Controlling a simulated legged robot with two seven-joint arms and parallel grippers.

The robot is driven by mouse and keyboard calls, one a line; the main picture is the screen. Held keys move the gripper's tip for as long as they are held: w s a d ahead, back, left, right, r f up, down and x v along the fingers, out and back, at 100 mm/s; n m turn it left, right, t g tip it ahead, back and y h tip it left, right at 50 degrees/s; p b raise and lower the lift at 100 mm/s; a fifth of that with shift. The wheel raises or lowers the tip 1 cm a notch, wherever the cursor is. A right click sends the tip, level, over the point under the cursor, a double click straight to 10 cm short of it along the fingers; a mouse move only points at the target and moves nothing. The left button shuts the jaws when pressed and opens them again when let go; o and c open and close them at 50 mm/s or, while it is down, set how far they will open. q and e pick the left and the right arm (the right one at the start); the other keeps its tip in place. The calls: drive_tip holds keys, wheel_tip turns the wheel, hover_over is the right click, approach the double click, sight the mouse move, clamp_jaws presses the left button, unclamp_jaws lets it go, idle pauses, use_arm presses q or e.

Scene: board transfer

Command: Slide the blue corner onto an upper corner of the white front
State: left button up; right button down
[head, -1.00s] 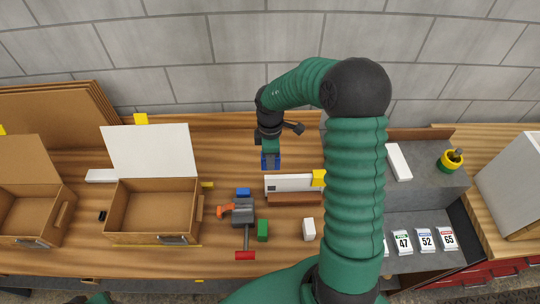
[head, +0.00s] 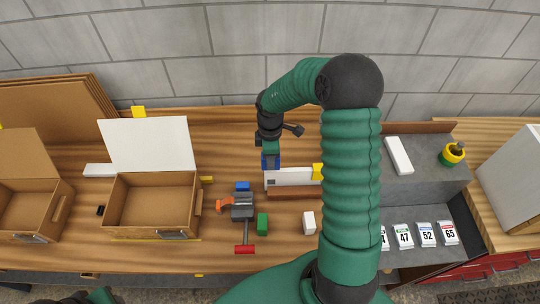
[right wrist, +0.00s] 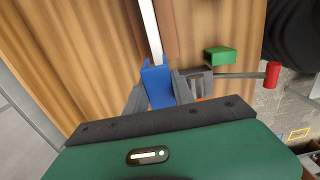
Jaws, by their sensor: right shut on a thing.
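The white front (head: 290,178) stands on edge in a brown wooden holder (head: 294,195) on the bench. A yellow corner (head: 317,171) sits at its upper right. My right gripper (head: 270,151) is shut on the blue corner (head: 271,161), above the front's upper left corner. In the right wrist view, the blue corner (right wrist: 158,86) is between the fingers, and the front's thin white edge (right wrist: 151,30) runs up to its channel. I cannot tell how far the edge is inside. My left gripper is out of view; only bits of my left arm show at the bottom left.
A clamp-like grey and orange tool (head: 241,207) with a red-ended handle, a green block (head: 262,223) and a white block (head: 309,222) lie in front of the holder. An open cardboard box (head: 152,208) is on the left. A grey shelf unit (head: 425,185) stands right.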

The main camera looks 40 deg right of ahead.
drive_tip(key=shift+f+b, duration=1.65)
drive_tip(key=shift+f, duration=2.1)
drive_tip(key=c, duration=1)
unclamp_jaws()
drive_tip(key=shift+f, duration=0.1)
wheel_tip(320, 180, up, 17)
drive_tip(key=shift+f, duration=0.1)
